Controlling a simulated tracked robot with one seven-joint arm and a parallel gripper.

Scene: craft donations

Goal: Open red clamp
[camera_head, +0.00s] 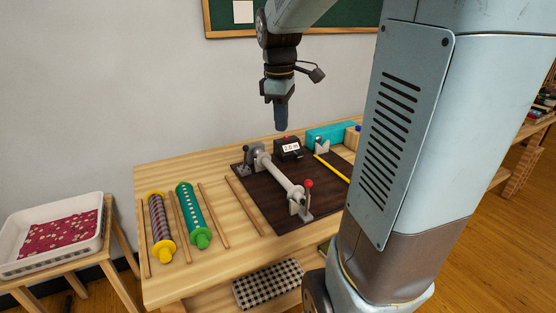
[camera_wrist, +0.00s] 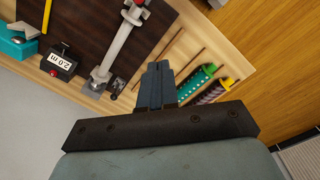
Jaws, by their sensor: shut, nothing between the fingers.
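The red clamp shows as a red knob (camera_head: 309,184) on a short upright lever at the near right end of a grey bar (camera_head: 277,175). The bar lies across a dark brown board on the table. In the wrist view the red knob (camera_wrist: 138,3) is at the top edge, partly cut off. My gripper (camera_head: 281,128) hangs pointing down above the back of the table, apart from the clamp and higher than it. In the wrist view its fingers (camera_wrist: 158,68) are together with nothing between them.
A black box (camera_head: 288,150) labelled 2.0 m and a teal box (camera_head: 330,134) stand at the back of the board. A yellow stick (camera_head: 331,169) lies right of the bar. A green roll (camera_head: 193,215) and a striped roll (camera_head: 160,228) lie left, between wooden rods. A white tray (camera_head: 100,229) stands far left.

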